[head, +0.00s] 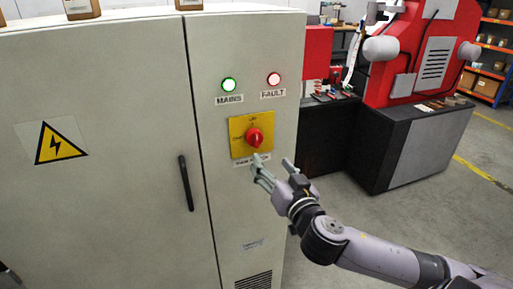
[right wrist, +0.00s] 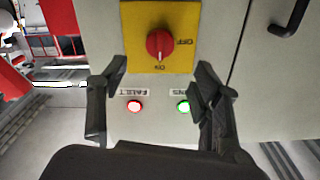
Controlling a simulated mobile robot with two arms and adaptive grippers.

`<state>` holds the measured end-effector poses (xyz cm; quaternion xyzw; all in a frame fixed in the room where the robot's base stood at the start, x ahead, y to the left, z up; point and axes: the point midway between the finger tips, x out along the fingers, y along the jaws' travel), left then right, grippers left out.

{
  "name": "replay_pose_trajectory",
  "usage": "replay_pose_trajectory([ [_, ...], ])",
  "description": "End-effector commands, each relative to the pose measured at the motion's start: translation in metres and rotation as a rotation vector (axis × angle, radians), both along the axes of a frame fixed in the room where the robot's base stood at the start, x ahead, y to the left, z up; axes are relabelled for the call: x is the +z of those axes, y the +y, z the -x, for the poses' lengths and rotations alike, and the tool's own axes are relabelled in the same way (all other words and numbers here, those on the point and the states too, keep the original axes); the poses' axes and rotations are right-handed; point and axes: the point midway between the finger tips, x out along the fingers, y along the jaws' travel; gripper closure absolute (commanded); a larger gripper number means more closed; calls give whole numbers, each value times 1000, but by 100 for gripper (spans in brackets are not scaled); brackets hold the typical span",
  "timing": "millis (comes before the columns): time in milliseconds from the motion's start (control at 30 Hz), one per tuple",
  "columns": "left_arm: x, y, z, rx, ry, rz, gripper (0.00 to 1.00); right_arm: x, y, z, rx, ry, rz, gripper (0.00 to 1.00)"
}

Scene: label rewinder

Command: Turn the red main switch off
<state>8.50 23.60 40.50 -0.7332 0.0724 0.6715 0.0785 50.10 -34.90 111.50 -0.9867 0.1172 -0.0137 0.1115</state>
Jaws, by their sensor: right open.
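The red main switch (head: 254,137) is a rotary knob on a yellow plate (head: 238,148) on the front of the grey cabinet. In the right wrist view the knob (right wrist: 159,44) appears upside down, with the ON label (right wrist: 160,68) below it and the OFF label (right wrist: 183,41) to its right. The knob's white mark points towards ON. My right gripper (head: 272,163) is open and empty, just below and right of the switch in the head view. Its two fingers (right wrist: 155,85) are spread apart in the wrist view, with the knob between and beyond them, not held.
Above the switch, the green MAINS lamp (head: 229,84) and red FAULT lamp (head: 274,79) are lit. A dark door handle (head: 186,183) sticks out to the left. A red and black machine (head: 410,110) stands behind on the right. The floor (head: 450,205) at right is open.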

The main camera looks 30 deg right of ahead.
Motion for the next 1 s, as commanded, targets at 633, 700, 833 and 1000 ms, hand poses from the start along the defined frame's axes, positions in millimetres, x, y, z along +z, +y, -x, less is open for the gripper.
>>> replay_pose_trajectory([
  [633, 35, -1, -2, -1, -5, 1, 60, 1, -26, -108, -1, 1, 0, 41],
  [700, 36, -1, -2, -1, -5, 1, 60, 1, -26, -111, 0, 1, -1, 41],
  [833, 36, -1, -2, -2, -5, 2, 60, 0, -27, -113, 1, 0, -1, 41],
  [1000, 35, -1, -2, -2, -5, 2, 60, 0, -27, -112, 1, 1, -1, 41],
])
